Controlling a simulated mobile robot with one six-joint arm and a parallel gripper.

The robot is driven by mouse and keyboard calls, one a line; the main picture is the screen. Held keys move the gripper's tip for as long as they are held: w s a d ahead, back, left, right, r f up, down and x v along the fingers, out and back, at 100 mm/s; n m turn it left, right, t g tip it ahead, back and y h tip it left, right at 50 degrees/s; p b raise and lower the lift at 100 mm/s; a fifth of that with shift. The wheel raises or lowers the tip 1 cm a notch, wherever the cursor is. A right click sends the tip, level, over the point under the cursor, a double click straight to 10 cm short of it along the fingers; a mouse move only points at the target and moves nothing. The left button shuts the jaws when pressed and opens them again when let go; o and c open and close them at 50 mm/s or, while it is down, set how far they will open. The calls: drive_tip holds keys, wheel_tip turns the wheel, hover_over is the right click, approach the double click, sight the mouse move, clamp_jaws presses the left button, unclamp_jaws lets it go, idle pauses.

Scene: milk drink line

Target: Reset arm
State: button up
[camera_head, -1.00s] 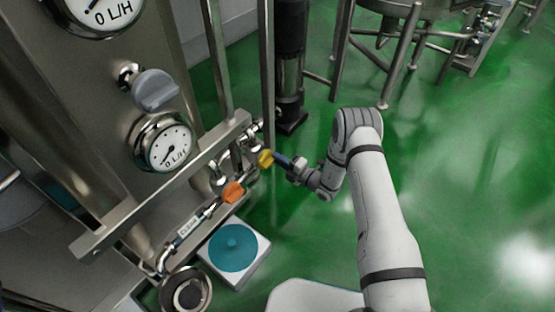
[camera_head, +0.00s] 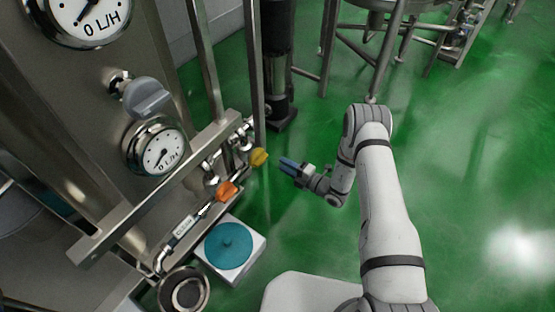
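My arm (camera_head: 385,205) reaches up from the bottom right and bends back to the left at its elbow. My gripper (camera_head: 284,164), with blue fingers, points left toward the pipework. It is apart from the yellow valve handle (camera_head: 259,157), with green floor showing between them. No object shows at the fingertips. The fingers are too small here to tell whether they are open or shut. An orange valve handle (camera_head: 227,190) sits lower left on the same pipework.
A steel machine with gauges (camera_head: 157,147) and a grey knob (camera_head: 147,97) stands at left, with a metal rail (camera_head: 160,195). A white box with a teal disc (camera_head: 229,247) is below. Steel legs (camera_head: 388,55) stand at the back. Green floor is open at right.

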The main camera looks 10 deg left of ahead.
drive_tip(key=shift+s+d, duration=0.2)
drive_tip(key=shift+d, duration=0.2)
